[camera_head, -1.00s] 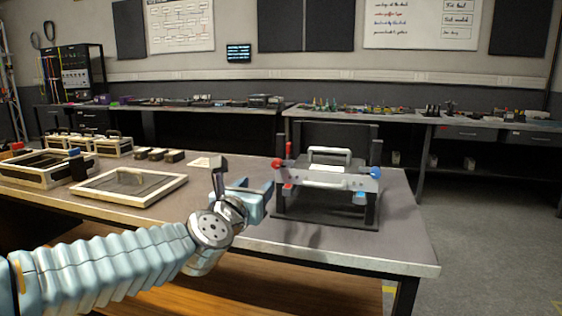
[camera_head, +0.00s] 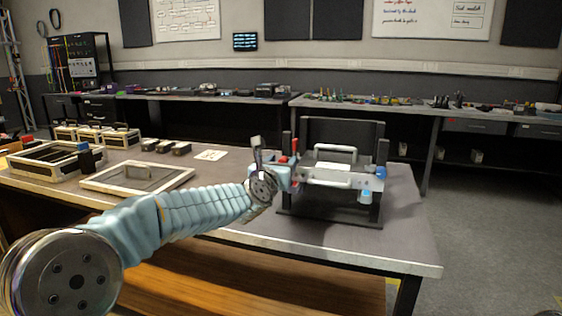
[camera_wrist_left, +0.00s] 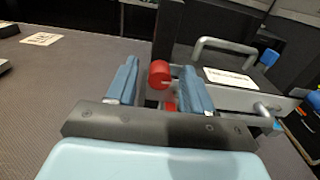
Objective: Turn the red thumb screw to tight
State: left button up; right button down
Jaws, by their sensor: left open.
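The red thumb screw (camera_wrist_left: 159,74) is a red knob at the left post of the grey fixture, seen in the left wrist view. My left gripper (camera_wrist_left: 158,88) is open, with its blue fingers on either side of the line to the knob. The knob shows just beyond and between the fingertips, nearer the right finger; I cannot tell whether they touch. In the head view my left gripper (camera_head: 285,174) is at the fixture's left side and mostly hides the knob. The fixture (camera_head: 338,178) has handles and a blue knob (camera_head: 381,173) on its right. My right gripper is not in view.
Another red part (camera_wrist_left: 170,106) sits below the knob. A framed panel (camera_head: 137,178) and open trays (camera_head: 45,165) lie on the table's left. The bare table front (camera_head: 330,242) is clear. A label card (camera_head: 210,155) lies behind my arm.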

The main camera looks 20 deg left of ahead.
pick_arm(q)
grip_shut()
dwell(0.3)
jog(key=shift+m, duration=0.3)
jog(key=m, duration=0.8)
jog(key=m+b, duration=0.1)
jog(key=m, duration=0.8)
jog(key=shift+d+f+b, duration=0.15)
jog(key=shift+b, duration=0.15)
jog(key=shift+m, duration=0.3)
